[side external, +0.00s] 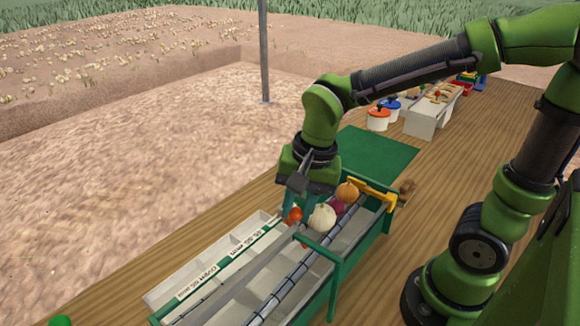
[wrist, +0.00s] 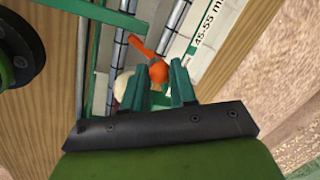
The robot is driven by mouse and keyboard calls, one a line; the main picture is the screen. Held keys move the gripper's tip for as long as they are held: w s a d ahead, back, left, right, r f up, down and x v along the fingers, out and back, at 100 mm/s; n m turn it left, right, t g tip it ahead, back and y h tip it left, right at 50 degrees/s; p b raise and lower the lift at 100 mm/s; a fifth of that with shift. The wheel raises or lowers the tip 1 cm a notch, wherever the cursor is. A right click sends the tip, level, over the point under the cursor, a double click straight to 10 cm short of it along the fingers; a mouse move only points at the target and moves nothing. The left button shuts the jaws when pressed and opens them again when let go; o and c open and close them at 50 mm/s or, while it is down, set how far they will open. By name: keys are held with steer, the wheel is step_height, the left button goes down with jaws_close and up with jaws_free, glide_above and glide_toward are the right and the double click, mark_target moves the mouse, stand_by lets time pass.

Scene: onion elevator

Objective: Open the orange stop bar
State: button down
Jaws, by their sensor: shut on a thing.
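The orange stop bar (side external: 294,214) is at the sorting rack, between the labelled tray and the roller lane. In the wrist view the stop bar (wrist: 158,72) shows a round knob and a thin bar running up from it. My gripper (side external: 299,206) points down over the rack. In the wrist view my gripper (wrist: 158,80) has its green fingers on either side of the knob and is shut on it. The fingers partly hide the knob in the side view.
A white onion (side external: 322,217), a purple onion (side external: 338,207) and a brown onion (side external: 347,193) sit on the rollers beside my gripper. A yellow-orange bracket (side external: 375,194) is at the rack's far end. A green mat (side external: 375,155) lies behind it, clear.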

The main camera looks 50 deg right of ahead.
steer(key=shift+w+a+m, duration=0.2)
steer(key=shift+a+m, duration=0.15)
steer(key=shift+m, duration=0.25)
steer(key=c, duration=1.2)
jaws_free()
steer(key=s+r, duration=0.1)
steer(key=r, duration=0.4)
steer(key=s+d+r, duration=0.1)
steer(key=r, duration=0.5)
steer(key=s+r, duration=0.1)
steer(key=r, duration=0.4)
steer(key=shift+d+r, duration=0.2)
steer(key=shift+r, duration=0.15)
steer(key=shift+c, duration=0.3)
